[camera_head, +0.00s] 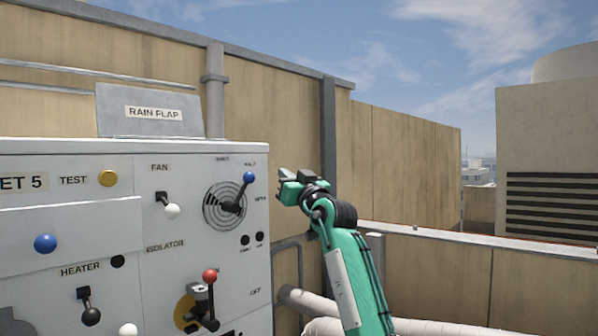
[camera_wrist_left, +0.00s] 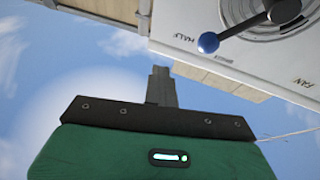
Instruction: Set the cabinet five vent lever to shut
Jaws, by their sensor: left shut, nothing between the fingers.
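The vent lever (camera_head: 236,207) is on the upper right of the white cabinet front, over a round slatted vent (camera_head: 212,205). Its blue ball knob (camera_head: 249,176) points up and right, at the HALF label; OPEN is lower to the right, and the label at the top is too small to read surely. The knob also shows in the left wrist view (camera_wrist_left: 208,42), beside the HALF label. My left gripper (camera_head: 281,180) is shut and empty, a little right of the knob, apart from it in the picture. Its closed fingers show in the wrist view (camera_wrist_left: 161,86). My right gripper is out of view.
The cabinet (camera_head: 100,212) also carries a fan switch (camera_head: 166,203), a red-knobbed isolator lever (camera_head: 209,290) below the vent, a heater switch (camera_head: 88,306) and a blue knob (camera_head: 45,243). A rain flap (camera_head: 150,115) stands on top. Pale pipes (camera_head: 310,303) run at right.

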